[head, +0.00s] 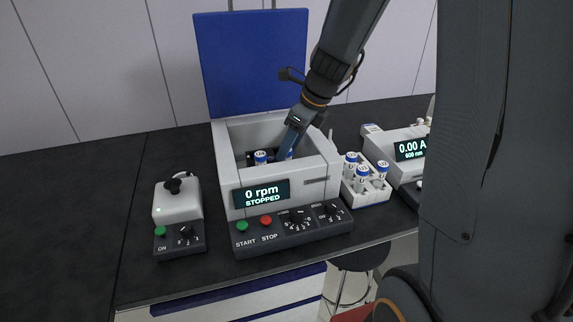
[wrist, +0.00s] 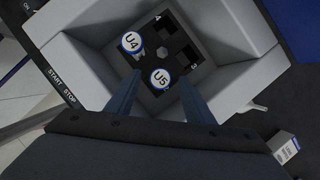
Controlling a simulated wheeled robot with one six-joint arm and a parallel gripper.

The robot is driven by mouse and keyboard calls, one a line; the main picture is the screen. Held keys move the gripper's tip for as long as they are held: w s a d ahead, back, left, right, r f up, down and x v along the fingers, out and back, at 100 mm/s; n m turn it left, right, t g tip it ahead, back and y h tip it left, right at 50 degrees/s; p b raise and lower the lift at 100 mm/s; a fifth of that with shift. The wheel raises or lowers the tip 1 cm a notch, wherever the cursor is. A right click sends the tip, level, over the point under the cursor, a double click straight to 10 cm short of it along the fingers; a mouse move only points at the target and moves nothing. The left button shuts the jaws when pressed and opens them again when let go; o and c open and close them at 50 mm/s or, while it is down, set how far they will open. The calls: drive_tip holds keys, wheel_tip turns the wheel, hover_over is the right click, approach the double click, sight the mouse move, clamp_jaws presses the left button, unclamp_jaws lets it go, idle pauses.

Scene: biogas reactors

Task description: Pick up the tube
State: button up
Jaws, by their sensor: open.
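Two tubes with blue-rimmed white caps stand upright in the dark rotor of the open centrifuge (head: 325,172). The caps read U4 (wrist: 130,42) and U5 (wrist: 160,78) in the wrist view. My gripper (wrist: 160,80) reaches down into the chamber, open, with its fingers on either side of the U5 cap. I cannot tell whether they touch it. In the head view one tube (head: 260,157) shows left of my gripper (head: 287,148), and the other is partly hidden behind it. The rotor (wrist: 172,50) also has empty slots.
The centrifuge's blue lid (head: 250,60) stands open; its display reads 0 rpm, stopped. A white rack (head: 367,194) with several capped tubes stands to the right, beside a device (head: 405,160) reading 0.00 A. A small mixer (head: 177,207) stands left. Chamber walls surround my gripper closely.

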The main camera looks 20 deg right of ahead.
drive_tip(key=shift+x, duration=1.3)
drive_tip(key=shift+c, duration=0.3)
clamp_jaws()
drive_tip(key=shift+r, duration=0.1)
wheel_tip(320, 180, up, 10)
drive_tip(key=shift+b, duration=0.3)
